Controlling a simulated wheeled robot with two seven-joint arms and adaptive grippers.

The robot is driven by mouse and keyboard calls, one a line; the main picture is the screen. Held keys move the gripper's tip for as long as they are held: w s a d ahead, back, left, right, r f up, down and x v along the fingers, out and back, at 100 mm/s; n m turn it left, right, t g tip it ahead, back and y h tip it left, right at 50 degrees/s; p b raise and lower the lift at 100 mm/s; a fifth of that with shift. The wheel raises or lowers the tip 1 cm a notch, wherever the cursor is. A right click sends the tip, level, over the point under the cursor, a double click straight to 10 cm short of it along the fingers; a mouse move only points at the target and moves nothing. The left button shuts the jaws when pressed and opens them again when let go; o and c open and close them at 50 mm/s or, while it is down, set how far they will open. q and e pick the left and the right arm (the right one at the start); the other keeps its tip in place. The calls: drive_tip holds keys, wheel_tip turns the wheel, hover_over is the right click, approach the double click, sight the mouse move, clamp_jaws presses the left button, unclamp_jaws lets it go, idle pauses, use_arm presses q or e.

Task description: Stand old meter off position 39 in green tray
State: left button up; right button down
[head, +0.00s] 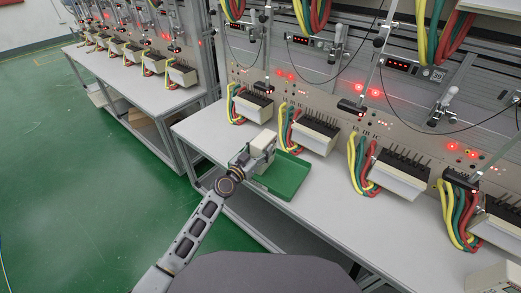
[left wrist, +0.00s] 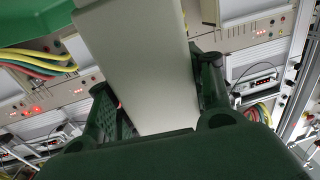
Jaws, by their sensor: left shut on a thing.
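The old meter (head: 263,144), a pale box-shaped unit, is held above the left rear part of the green tray (head: 290,182) in the head view. My left gripper (head: 243,158) is shut on it, and it hides part of the meter and the tray's left side. In the left wrist view the meter (left wrist: 140,60) is a pale slab between the two dark fingers. The green tray (left wrist: 38,8) seems to show at the top left there. From the head view I cannot tell whether the meter touches the tray. My right gripper does not show.
The white bench (head: 325,201) carries the tray at its front edge. Several meter stations stand along the back, such as the meter (head: 315,134) behind the tray, with yellow, green and red cables. Bare bench lies right of the tray. Another bench (head: 130,82) stands at the left.

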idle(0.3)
use_arm(q)
drive_tip(key=o, duration=1.4)
drive_tip(key=shift+f, duration=0.1)
drive_tip(key=shift+v, duration=6.05)
drive_tip(key=shift+w, duration=0.1)
